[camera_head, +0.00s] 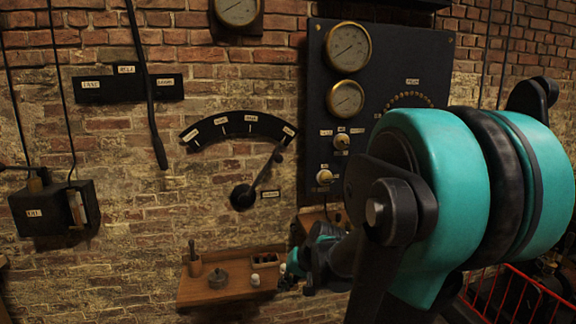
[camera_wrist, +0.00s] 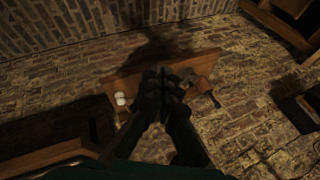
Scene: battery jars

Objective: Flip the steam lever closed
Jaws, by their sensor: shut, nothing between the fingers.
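A dark lever (camera_head: 264,170) on the brick wall rises from a round black pivot and leans up and right. Its tip is by the right end of a black arc plate (camera_head: 238,126) with small white labels. The labels are too small to read, so I cannot confirm this is the steam lever. My gripper (camera_head: 288,281) is low, at the right end of a wooden shelf, well below the lever. In the wrist view my gripper (camera_wrist: 163,78) has its fingers together and empty, over the shelf. The lever does not show there.
A dark gauge panel (camera_head: 380,75) is at right. A black box (camera_head: 50,212) hangs at left. A red metal rack (camera_head: 510,295) stands low right.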

